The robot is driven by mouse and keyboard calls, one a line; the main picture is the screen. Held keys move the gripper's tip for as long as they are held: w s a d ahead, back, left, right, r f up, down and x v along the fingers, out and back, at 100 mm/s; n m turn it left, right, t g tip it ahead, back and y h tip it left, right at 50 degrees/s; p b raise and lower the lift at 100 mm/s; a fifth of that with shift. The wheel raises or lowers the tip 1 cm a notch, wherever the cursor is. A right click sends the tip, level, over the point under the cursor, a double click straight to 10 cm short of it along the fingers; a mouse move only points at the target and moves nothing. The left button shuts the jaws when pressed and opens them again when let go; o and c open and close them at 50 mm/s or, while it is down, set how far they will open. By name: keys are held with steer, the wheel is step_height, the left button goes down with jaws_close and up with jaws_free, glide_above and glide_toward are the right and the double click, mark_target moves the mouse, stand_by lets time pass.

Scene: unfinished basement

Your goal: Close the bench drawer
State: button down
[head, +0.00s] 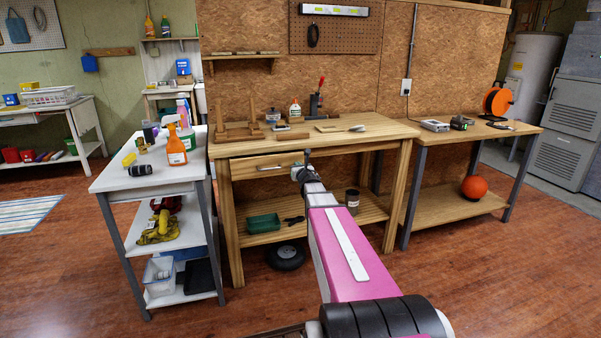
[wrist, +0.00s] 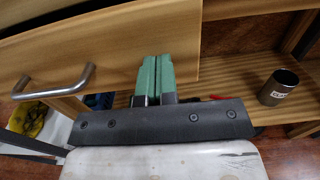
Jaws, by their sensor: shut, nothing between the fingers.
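The bench drawer (head: 245,168) is at the left under the wooden workbench top (head: 350,130). Its wooden front (wrist: 120,38) fills the upper left of the wrist view, with a metal bar handle (wrist: 60,88) at left. A dark gap shows along its upper edge; how far it stands out is hard to tell. My gripper (head: 304,172) is at the right end of the drawer front in the head view. In the wrist view its green fingers (wrist: 156,72) are together and empty, in front of the drawer's lower right part. Whether they touch it is unclear.
A lower shelf (head: 330,212) holds a green bin (head: 263,223) and a dark can (head: 352,200), the can also showing in the wrist view (wrist: 279,87). A white cart (head: 150,165) stands close at left. A black wheel (head: 286,256) lies beneath. Floor in front is clear.

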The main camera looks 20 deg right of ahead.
steer(key=shift+w, duration=0.3)
steer(key=w, duration=0.9)
